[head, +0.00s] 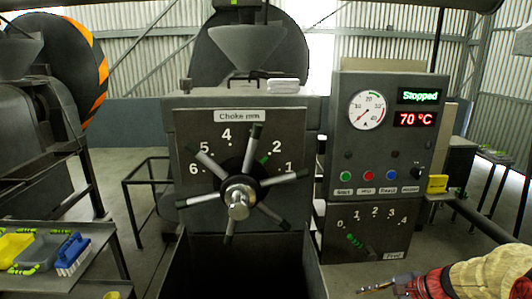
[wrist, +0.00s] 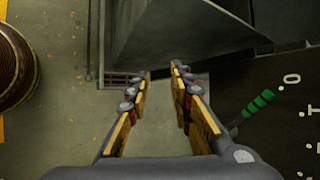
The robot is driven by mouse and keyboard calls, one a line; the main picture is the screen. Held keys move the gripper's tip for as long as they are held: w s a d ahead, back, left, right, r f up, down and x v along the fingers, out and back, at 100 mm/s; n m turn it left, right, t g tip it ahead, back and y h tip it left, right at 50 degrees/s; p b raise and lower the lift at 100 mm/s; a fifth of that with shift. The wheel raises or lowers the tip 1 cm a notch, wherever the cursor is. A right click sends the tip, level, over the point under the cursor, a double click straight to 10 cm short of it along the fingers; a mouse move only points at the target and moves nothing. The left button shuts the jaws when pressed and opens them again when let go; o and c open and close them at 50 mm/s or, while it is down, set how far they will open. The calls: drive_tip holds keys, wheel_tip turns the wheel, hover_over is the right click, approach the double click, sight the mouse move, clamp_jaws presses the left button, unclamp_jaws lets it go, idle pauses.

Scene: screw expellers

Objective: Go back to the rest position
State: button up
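My gripper (wrist: 161,73) shows in the wrist view with its two yellow-padded fingers apart and nothing between them. In the head view, part of my arm reaches in from the lower right corner, below the feed dial. The feed lever (head: 354,240) has a green handle and points near the low end of its scale. It also shows in the wrist view (wrist: 258,103), to the right of my fingers and apart from them.
The choke wheel (head: 238,196) with several spokes stands left of the control panel (head: 385,130), which reads Stopped and 70 °C. A side table (head: 98,240) holds a blue brush (head: 72,255) and a yellow scoop (head: 14,247). A grey metal chute (wrist: 165,35) lies ahead of my fingers.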

drive_tip(key=s+a+r+n+g+h, duration=0.1)
drive_tip(key=s+a+r+n+h, duration=0.2)
drive_tip(key=s, duration=0.5)
drive_tip(key=s+a+r+n+g+h, duration=0.1)
drive_tip(key=s+a+r+n, duration=0.1)
drive_tip(key=s+n, duration=0.4)
drive_tip(key=s+a+r+n+g+h, duration=0.1)
drive_tip(key=s+a+r+n+h, duration=0.15)
drive_tip(key=s, duration=0.65)
drive_tip(key=s+a+r+n+t, duration=0.2)
drive_tip(key=s+a+r+n, duration=0.1)
drive_tip(key=r, duration=0.3)
drive_tip(key=shift+s+a+r+n+t, duration=0.4)
drive_tip(key=shift+a+n, duration=0.15)
drive_tip(key=shift+a, duration=0.35)
drive_tip(key=shift+o, duration=0.4)
